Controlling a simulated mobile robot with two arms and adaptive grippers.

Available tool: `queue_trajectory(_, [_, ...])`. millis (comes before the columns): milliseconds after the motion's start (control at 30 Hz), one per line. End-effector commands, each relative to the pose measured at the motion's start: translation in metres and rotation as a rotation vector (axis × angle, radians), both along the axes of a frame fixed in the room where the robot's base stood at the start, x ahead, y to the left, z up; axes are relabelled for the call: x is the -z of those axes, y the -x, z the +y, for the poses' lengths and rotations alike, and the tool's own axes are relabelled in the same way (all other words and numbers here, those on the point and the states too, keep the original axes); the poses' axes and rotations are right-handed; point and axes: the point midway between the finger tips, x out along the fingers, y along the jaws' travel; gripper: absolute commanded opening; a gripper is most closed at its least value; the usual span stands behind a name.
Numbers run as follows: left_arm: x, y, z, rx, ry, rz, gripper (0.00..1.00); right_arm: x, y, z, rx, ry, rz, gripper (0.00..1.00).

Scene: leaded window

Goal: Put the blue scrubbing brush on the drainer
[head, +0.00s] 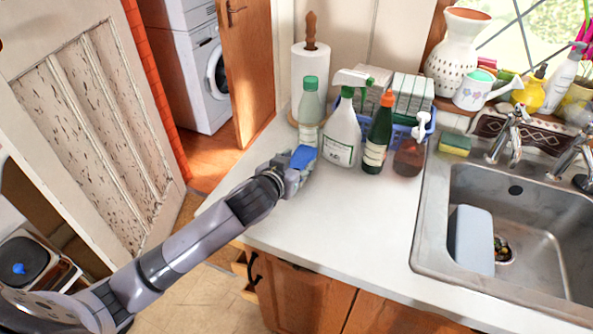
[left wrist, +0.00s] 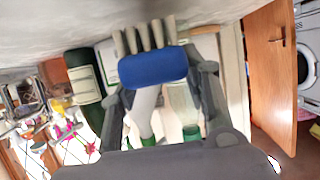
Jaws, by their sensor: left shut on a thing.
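The blue scrubbing brush (head: 303,156) is held in my left gripper (head: 297,168) over the left part of the worktop, just in front of the bottles. In the left wrist view the brush (left wrist: 152,68) lies across between the two fingers, with its blue back towards the camera and pale bristles beyond. Whether it touches the worktop is unclear. I cannot make out a separate drainer; the metal sink (head: 428,215) is at the right, cut off by the frame. My right gripper is not in view.
A pale green bottle (head: 308,118), white spray bottle (head: 342,137), dark green bottle (head: 378,138) and brown pump bottle (head: 408,158) stand close beyond the gripper. A sponge (head: 455,144) lies by the tap (head: 512,135). A grey-blue object (head: 471,240) stands in the sink. The front worktop (head: 340,225) is clear.

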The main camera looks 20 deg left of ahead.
Motion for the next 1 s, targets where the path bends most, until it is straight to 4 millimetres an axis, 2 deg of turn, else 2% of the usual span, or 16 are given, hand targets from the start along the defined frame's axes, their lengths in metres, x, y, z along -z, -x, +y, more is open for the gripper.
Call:
queue_trajectory(33, [0.010,0.000,0.000,-0.002,0.000,0.004,0.13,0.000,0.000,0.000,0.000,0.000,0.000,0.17])
queue_trajectory(167, [0.023,0.000,0.000,-0.001,0.000,0.001,0.13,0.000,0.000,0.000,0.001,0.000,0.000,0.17])
queue_trajectory(567, [0.028,0.000,0.000,-0.001,0.002,0.000,0.13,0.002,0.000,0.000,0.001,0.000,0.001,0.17])
queue_trajectory(600, [0.028,0.000,0.000,-0.001,0.001,0.000,0.45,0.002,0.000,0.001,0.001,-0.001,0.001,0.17])
queue_trajectory(867, [0.027,0.000,0.000,-0.001,0.001,0.000,0.62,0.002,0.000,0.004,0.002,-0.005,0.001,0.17])
queue_trajectory(1000, [0.027,0.000,0.000,-0.001,0.001,0.000,0.63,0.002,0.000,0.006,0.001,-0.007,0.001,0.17])
